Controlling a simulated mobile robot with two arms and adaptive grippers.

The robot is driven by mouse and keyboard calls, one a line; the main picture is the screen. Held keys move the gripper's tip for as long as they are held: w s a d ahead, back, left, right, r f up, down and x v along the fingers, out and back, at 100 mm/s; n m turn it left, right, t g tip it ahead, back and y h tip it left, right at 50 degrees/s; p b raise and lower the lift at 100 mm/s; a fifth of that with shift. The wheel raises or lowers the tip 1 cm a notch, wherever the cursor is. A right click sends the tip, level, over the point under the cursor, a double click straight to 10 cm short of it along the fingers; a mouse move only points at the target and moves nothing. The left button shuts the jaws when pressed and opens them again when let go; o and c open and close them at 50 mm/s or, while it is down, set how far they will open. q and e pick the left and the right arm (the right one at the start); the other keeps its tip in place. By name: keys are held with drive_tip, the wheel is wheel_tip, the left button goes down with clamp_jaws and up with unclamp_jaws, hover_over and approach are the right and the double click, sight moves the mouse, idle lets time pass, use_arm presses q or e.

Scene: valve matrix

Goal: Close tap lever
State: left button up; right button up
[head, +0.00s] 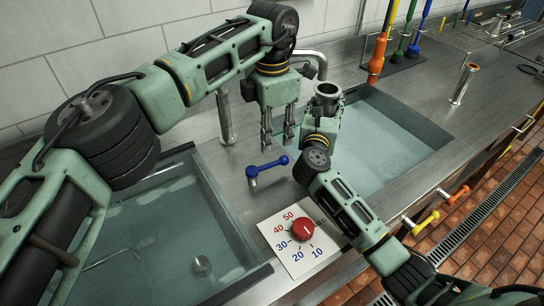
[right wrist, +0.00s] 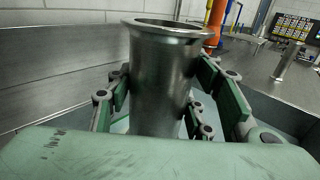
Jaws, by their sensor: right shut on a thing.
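A blue lever (head: 266,167) with rounded ends sits on a short metal stem on the counter strip between two sinks. My left gripper (head: 278,138) points down just above and behind the lever, its two fingers apart with nothing between them. It appears not to touch the lever. A grey metal tap (head: 226,118) stands behind, partly hidden by my left arm. My right gripper (head: 325,118) is shut on a flared metal cylinder (head: 328,91), held upright near the right sink. The cylinder also fills the middle of the right wrist view (right wrist: 168,75).
Water-filled sinks lie at left (head: 165,235) and right (head: 385,135). A red dial (head: 302,229) on a numbered white plate is in front of the lever. Yellow (head: 426,222) and red (head: 461,192) handles line the front edge. An orange-topped metal post (head: 464,83) stands on the right counter.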

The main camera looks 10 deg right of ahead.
sight(268, 166)
use_arm(q)
wheel_tip(268, 166, down, 8)
drive_tip(key=shift+f, duration=0.2)
drive_tip(key=shift+w, duration=0.1)
clamp_jaws()
idle(0.5)
